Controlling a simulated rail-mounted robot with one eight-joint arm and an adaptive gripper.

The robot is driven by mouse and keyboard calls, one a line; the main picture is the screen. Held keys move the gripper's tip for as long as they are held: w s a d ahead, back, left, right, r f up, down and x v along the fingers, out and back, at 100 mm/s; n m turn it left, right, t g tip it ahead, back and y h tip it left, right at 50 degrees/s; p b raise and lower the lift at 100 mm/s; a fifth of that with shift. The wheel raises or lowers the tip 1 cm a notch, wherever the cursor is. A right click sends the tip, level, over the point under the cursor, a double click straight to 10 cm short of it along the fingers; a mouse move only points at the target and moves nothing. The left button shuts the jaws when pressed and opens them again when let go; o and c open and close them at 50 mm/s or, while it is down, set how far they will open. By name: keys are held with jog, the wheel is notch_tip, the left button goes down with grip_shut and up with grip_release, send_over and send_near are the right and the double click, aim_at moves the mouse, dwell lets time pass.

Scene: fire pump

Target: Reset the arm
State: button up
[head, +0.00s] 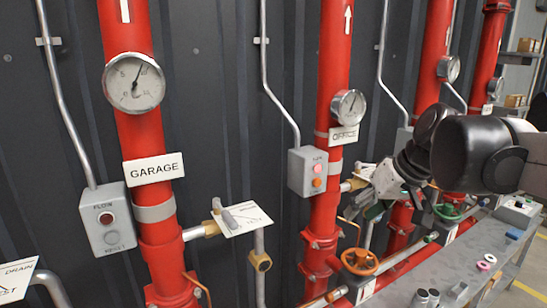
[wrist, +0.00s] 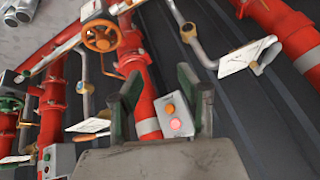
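My arm comes in from the right in the head view. My gripper (head: 376,208) hangs in front of the red pipes, right of the OFFICE pipe (head: 327,205). In the wrist view my gripper (wrist: 159,80) has its two dark green fingers apart, with nothing held between them. Beyond the fingers is a grey button box (wrist: 175,100) with an orange and a lit pink button. The same box is on the wall in the head view (head: 307,172). I see no contact between the fingers and any pipe or box.
An orange valve wheel (head: 360,261) and a green valve wheel (head: 447,211) stick out below the gripper. The GARAGE pipe (head: 147,200) carries a gauge (head: 133,83). Small white label plates (head: 242,219) project from the pipework. A grey bench (head: 430,277) runs along the lower right.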

jog(key=s+f+m+t+h, duration=0.1)
jog(key=s+f+h, duration=0.1)
jog(key=s+f, duration=0.3)
jog(key=s+d+f+m+t+h, duration=0.1)
jog(key=s+f, duration=0.5)
jog(key=s, duration=0.6)
jog(key=shift+m+h, duration=0.4)
jog(key=shift+h, duration=0.1)
